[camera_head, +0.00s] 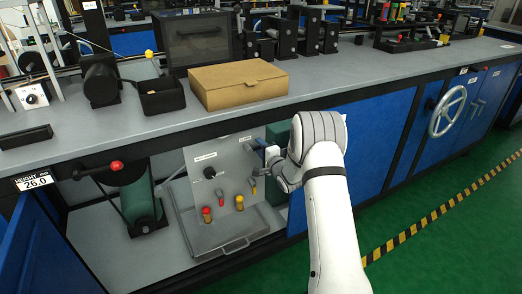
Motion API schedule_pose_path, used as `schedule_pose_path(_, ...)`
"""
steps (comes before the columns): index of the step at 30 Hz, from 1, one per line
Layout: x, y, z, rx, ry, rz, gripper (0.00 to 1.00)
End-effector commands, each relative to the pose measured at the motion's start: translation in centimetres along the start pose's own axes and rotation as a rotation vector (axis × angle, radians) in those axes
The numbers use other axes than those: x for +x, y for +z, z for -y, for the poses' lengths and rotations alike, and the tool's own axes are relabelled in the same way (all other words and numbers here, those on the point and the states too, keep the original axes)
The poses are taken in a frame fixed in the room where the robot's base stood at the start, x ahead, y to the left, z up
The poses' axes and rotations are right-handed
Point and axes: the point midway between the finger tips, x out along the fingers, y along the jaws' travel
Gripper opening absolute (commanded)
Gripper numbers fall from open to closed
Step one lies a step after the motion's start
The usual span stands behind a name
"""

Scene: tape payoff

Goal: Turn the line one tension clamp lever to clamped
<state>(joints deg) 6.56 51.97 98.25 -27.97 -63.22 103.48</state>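A light grey control panel (233,160) stands in the open bay under the bench, with small labels that are too small to read. It carries a black knob (209,172) and small levers. I cannot tell for certain which lever is the line one tension clamp lever, or its position. My gripper (268,160) is at the panel's upper right side, close to a small dark lever (253,185) just below it. My wrist hides part of this area. The fingers are small and partly hidden, so their opening and any contact are unclear.
A red-knobbed lever (116,166) sticks out under the bench edge at left. Red (207,214) and yellow (239,203) knobs stand above the grey tray (215,238). A cardboard box (238,84) lies on the bench. Blue cabinet doors (377,140) are right of my arm; green floor is clear.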

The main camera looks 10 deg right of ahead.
Motion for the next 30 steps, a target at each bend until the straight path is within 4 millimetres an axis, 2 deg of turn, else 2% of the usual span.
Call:
schedule_pose_path(9,0.38,-0.07,0.05,0.0,0.001,-0.001,0.36)
schedule_pose_path(22,0.33,-0.14,0.05,-0.001,0.001,-0.002,0.01)
schedule_pose_path(30,0.28,-0.25,0.02,0.0,0.001,-0.004,0.0)
